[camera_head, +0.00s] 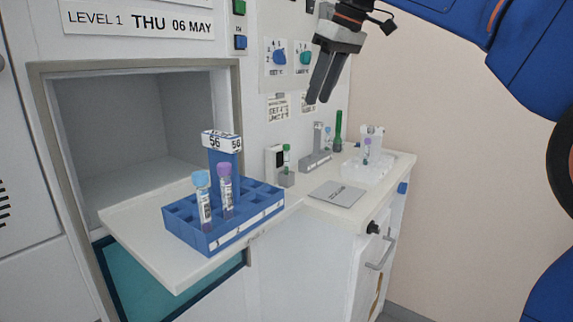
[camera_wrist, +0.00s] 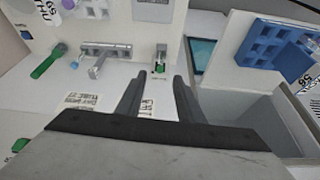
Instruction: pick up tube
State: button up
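A blue rack marked 56 (camera_head: 250,236) holds two upright tubes, a light-blue-capped tube (camera_head: 204,200) and a purple-capped tube (camera_head: 226,190). In the wrist view part of the rack (camera_wrist: 262,42) shows at the upper right; its tubes are not clear there. My gripper (camera_head: 317,103) hangs above the counter, near the panel and away from the tubes. In the wrist view its fingers (camera_wrist: 158,78) are apart with nothing between them.
The blue rack stands on a white shelf (camera_head: 178,278) at an open hatch (camera_head: 130,110). On the counter are a flat grey plate (camera_head: 337,193), a grey stand (camera_head: 317,152), a tall green item (camera_head: 338,128) and a clear rack (camera_head: 362,174). The wall panel has knobs (camera_head: 279,58).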

jog(key=shift+n, duration=0.4)
jog(key=shift+w+a+r+x, duration=0.2)
jog(key=shift+w+a+x, duration=0.15)
jog(key=shift+x, duration=2.45)
jog(key=shift+w+a+r+x, duration=0.2)
jog(key=shift+a+x, duration=0.2)
jog(key=shift+x, duration=2.45)
jog(key=shift+w+a+r+x, duration=0.2)
jog(key=shift+w+a+x, duration=0.15)
jog(key=shift+x, duration=2.45)
grip_shut()
notch_tip(320, 180, up, 18)
jog(key=m, duration=0.3)
send_over(288, 145)
jog(key=shift+t+h, duration=0.4)
jog(key=f, duration=0.8)
jog(key=shift+s+f, duration=0.2)
jog(key=shift+f, duration=2.5)
